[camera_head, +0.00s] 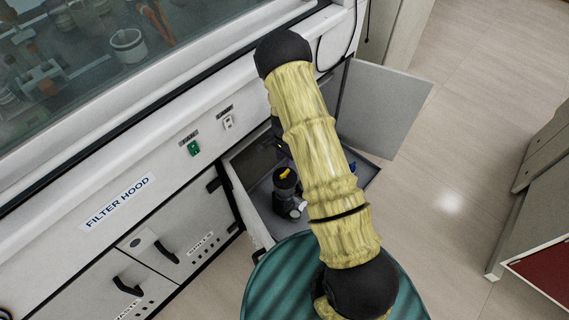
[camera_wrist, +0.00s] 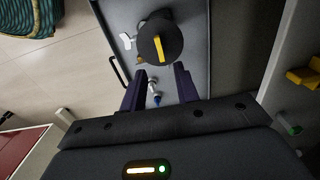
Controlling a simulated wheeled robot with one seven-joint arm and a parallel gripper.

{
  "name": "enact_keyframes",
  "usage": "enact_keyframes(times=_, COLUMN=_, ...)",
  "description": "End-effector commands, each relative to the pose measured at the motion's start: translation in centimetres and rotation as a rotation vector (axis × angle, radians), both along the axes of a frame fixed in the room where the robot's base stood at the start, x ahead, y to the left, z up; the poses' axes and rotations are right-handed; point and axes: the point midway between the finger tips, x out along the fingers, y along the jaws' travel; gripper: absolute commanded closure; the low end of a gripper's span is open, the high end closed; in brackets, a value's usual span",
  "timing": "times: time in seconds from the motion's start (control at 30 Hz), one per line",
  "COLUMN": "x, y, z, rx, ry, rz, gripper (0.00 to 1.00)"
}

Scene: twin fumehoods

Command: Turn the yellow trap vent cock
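The yellow trap vent cock (camera_head: 285,173) sits on top of a dark round trap (camera_head: 286,187) inside the open lower cabinet. In the wrist view the cock (camera_wrist: 160,48) is a short yellow bar across the trap's round dark lid (camera_wrist: 150,40). My gripper (camera_wrist: 159,72) is open, its two dark fingers apart. In the picture, the fingertips lie just below the lid, to either side of the cock's line; nothing shows between the tips. I cannot tell their height above the lid. In the head view my arm hides most of the gripper.
A blue-tipped fitting (camera_wrist: 156,98) and a white fitting (camera_wrist: 126,41) are near the trap. The open cabinet door (camera_head: 383,108) stands to the right. The hood front, with a green switch (camera_head: 193,148), is at left. Clear floor (camera_head: 465,130) lies right of the door.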

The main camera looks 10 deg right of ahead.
Motion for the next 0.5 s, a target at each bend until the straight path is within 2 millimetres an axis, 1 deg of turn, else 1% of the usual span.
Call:
enact_keyframes(times=0.03, x=0.1, y=0.0, z=1.3, rx=0.0, ry=-0.002, rz=0.001, gripper=0.69)
enact_keyframes(times=0.3, x=0.0, y=0.0, z=6.5, rx=-0.001, ry=-0.002, rz=0.001, gripper=0.69)
enact_keyframes(times=0.4, x=0.0, y=0.0, z=7.9, rx=0.0, ry=-0.001, rz=0.001, gripper=0.69)
enact_keyframes(times=0.5, x=0.0, y=0.0, z=8.6, rx=-0.001, ry=-0.001, rz=0.001, gripper=0.69)
